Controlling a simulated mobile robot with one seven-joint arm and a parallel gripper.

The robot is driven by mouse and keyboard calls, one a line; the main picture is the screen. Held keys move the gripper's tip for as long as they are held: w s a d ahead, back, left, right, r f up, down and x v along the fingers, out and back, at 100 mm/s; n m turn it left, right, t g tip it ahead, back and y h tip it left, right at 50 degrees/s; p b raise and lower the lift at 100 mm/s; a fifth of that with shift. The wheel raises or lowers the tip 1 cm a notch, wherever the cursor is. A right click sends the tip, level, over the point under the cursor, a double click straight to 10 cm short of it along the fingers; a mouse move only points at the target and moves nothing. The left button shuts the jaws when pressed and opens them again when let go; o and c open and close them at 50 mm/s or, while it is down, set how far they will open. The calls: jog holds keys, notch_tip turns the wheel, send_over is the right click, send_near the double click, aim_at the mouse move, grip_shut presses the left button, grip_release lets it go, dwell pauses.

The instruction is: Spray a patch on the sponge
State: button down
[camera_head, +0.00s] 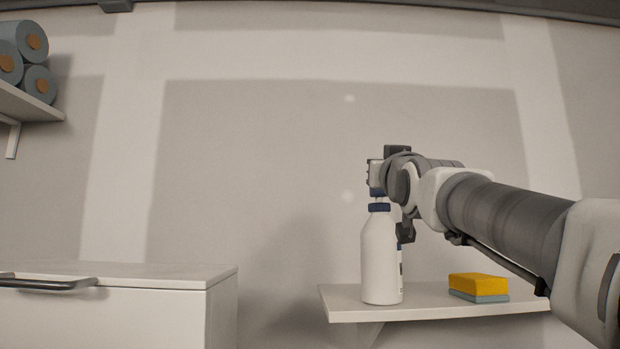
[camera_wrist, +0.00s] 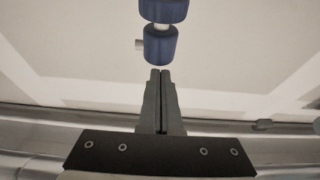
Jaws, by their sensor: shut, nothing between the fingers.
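A white spray bottle (camera_head: 380,258) with a blue collar and head stands upright on the wall shelf. Its blue head and short pale nozzle also show in the wrist view (camera_wrist: 160,43), just beyond my fingertips. My gripper (camera_wrist: 160,71) has its two grey fingers together with nothing between them. In the head view my gripper (camera_head: 404,232) is by the bottle's top right, partly hidden behind the bottle; I cannot tell whether it touches. The sponge (camera_head: 478,287), yellow over a grey-blue layer, lies flat on the shelf right of the bottle. No patch shows on its visible faces.
The white shelf (camera_head: 440,309) has bare room between bottle and sponge and along its front edge. A white cabinet (camera_head: 110,312) with a dark handle stands at the lower left. Several grey-blue rolls (camera_head: 24,40) sit on an upper left shelf.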

jog(key=r+b+v, duration=0.1)
jog(key=b+v, duration=0.4)
jog(key=v, duration=0.5)
jog(key=shift+s, duration=0.25)
jog(key=shift+r, duration=0.25)
dwell(1.8)
jog(key=shift+w+d+r, duration=0.15)
jog(key=shift+w+r, duration=0.2)
jog(key=shift+r, duration=0.35)
